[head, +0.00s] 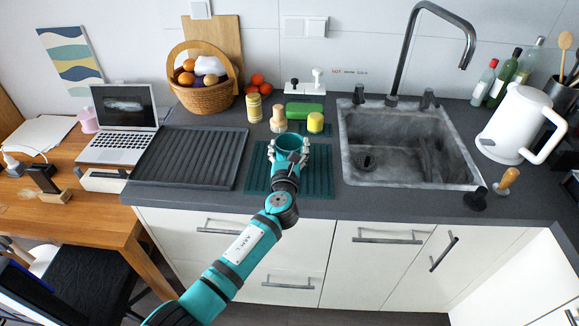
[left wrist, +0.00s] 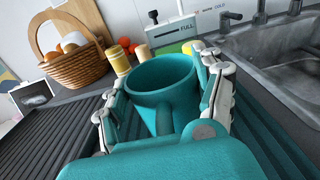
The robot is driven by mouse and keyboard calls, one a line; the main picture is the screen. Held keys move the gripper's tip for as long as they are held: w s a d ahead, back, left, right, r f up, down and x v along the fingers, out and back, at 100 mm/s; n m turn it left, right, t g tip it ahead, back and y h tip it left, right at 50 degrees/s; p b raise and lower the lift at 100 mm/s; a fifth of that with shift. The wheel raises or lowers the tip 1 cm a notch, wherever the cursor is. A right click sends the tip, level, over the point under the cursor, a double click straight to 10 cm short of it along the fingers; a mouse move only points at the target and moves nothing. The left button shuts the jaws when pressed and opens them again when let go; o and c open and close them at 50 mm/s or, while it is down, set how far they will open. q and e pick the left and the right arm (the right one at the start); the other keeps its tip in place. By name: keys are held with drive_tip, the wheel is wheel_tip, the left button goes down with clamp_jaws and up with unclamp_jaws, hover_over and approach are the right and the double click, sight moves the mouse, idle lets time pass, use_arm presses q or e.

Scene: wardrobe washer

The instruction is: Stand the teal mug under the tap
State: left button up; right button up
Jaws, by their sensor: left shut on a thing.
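The teal mug (head: 289,142) is upright over the teal ribbed mat (head: 318,178) left of the sink. My left gripper (head: 288,155) is shut around it, one finger on each side. In the left wrist view the mug (left wrist: 162,80) sits between the fingers of the gripper (left wrist: 165,105), its open top showing and its handle toward my palm. I cannot tell whether its base touches the mat. The tap (head: 408,50) arches over the grey sink (head: 405,150), right of the mug. My right gripper is not in view.
A green sponge (head: 304,110), a yellow jar (head: 315,122) and a wooden brush (head: 278,119) stand behind the mug. A dark ribbed tray (head: 190,157) lies to the left. A white kettle (head: 516,125) and several bottles stand right of the sink.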

use_arm(q)
drive_tip(key=shift+f+b, duration=0.3)
drive_tip(key=o, duration=1.7)
drive_tip(key=shift+r, duration=0.1)
drive_tip(key=shift+o, duration=0.4)
drive_tip(key=shift+o, duration=0.4)
drive_tip(key=shift+s, duration=0.1)
drive_tip(key=s, duration=1.2)
drive_tip(key=shift+r, duration=0.1)
